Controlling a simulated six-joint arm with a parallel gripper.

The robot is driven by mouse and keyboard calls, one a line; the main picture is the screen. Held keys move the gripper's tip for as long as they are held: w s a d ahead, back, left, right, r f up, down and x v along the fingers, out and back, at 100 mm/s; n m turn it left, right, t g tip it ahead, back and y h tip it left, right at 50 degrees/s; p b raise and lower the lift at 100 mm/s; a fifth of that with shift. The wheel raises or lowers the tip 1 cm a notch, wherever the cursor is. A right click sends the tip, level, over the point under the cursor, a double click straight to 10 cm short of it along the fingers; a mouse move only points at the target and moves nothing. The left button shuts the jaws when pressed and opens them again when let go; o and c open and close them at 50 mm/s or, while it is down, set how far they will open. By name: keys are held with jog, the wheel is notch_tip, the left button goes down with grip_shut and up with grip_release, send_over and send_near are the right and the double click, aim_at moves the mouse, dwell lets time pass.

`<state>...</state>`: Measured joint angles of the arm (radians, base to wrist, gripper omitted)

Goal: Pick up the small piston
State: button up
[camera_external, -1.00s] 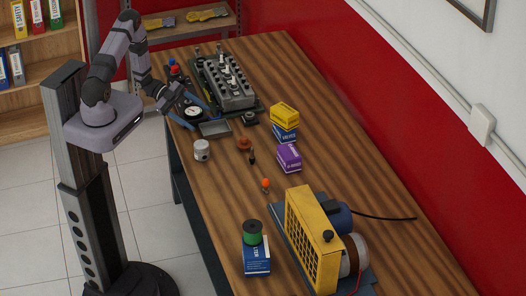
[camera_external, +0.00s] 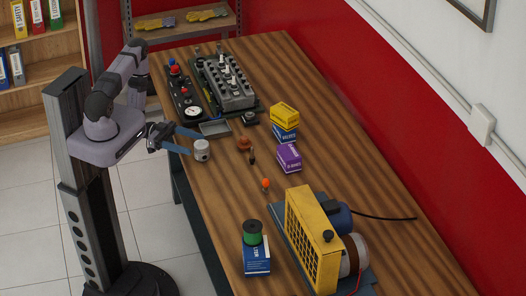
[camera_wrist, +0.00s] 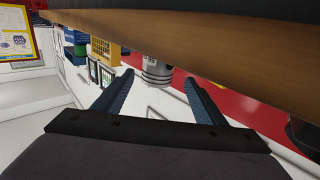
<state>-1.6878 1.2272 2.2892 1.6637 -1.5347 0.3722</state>
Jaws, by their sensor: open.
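The small piston (camera_external: 201,150) is a silver-grey cylinder standing near the left edge of the wooden table. In the wrist view the piston (camera_wrist: 157,72) shows between and beyond my fingertips, partly cut off by the table. My gripper (camera_external: 195,145) is open, with its two blue fingers reaching over the table edge toward the piston. In the wrist view my gripper (camera_wrist: 160,78) is empty, with one finger on each side of the piston's image. I cannot tell whether either finger touches it.
A grey tray (camera_external: 214,128) lies just behind the piston. An engine block (camera_external: 230,85) and a gauge panel (camera_external: 186,98) stand farther back. An orange-brown part (camera_external: 244,143) and a purple box (camera_external: 289,157) are to the right. The table in front of the piston is clear.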

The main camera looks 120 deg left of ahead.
aim_at(201, 148)
jog(key=shift+w+d+f, duration=0.1)
jog(key=shift+w+d, duration=0.05)
jog(key=shift+w, duration=0.6)
jog(key=shift+w+d+f, duration=0.1)
jog(key=shift+w, duration=1.75)
jog(key=c, duration=1.3)
